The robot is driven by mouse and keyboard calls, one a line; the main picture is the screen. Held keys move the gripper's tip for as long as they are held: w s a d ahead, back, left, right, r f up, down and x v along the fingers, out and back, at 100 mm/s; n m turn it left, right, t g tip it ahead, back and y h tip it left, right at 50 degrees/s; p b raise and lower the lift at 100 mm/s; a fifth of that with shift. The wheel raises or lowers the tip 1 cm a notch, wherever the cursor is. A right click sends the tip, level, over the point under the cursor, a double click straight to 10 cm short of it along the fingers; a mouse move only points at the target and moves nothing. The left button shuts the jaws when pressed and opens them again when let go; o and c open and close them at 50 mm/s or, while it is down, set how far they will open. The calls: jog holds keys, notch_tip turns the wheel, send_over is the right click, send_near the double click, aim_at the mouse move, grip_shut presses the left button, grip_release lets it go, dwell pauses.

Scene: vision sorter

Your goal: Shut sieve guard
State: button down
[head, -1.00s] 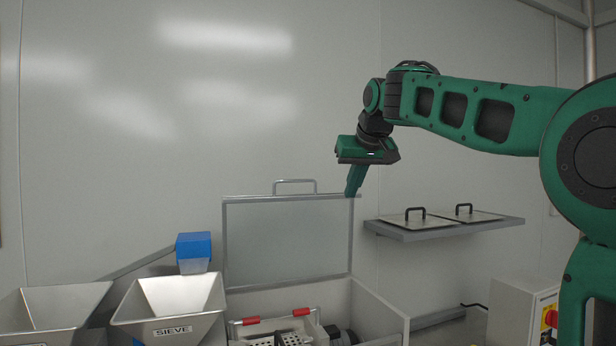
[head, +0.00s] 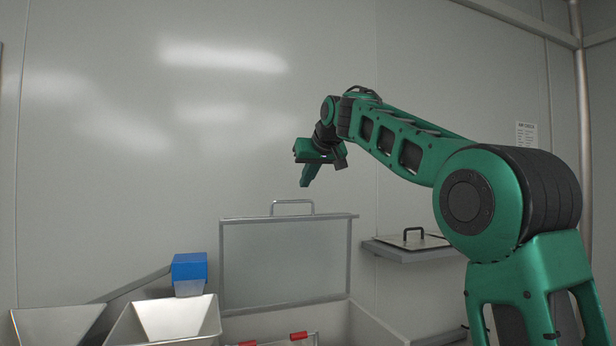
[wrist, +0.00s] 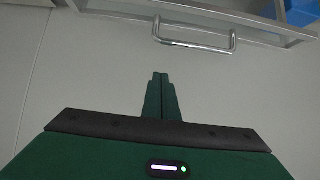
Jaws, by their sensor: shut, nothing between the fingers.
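The sieve guard (head: 284,263) is a framed clear panel standing upright, open, at the back of the sieve box. A metal bar handle (head: 292,202) rises from its top edge. In the wrist view the handle (wrist: 193,45) lies ahead of the fingertips, with the frame edge (wrist: 120,14) beyond it. My gripper (head: 305,184) is shut and empty. It hangs above the guard's top edge, slightly right of the handle, apart from it. In the wrist view the closed fingers (wrist: 160,76) point toward the handle. The sieve box below is mostly cut off by the lower edge of the head view.
A steel hopper (head: 172,318) and a blue block-shaped part (head: 189,268) stand left of the guard. A shelf (head: 405,254) with a handled lid (head: 411,241) is on the wall at right. Red grips (head: 299,336) show inside the box. The wall above is clear.

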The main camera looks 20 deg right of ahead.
aim_at(308, 201)
jog(key=shift+x, duration=1.15)
jog(key=shift+s+f, duration=0.2)
jog(key=shift+s, duration=0.25)
jog(key=shift+s+f, duration=0.25)
jog(key=shift+s, duration=0.2)
jog(key=shift+s+d+f, duration=0.1)
jog(key=shift+s+f, duration=0.6)
jog(key=shift+s, duration=0.1)
jog(key=shift+s, duration=0.1)
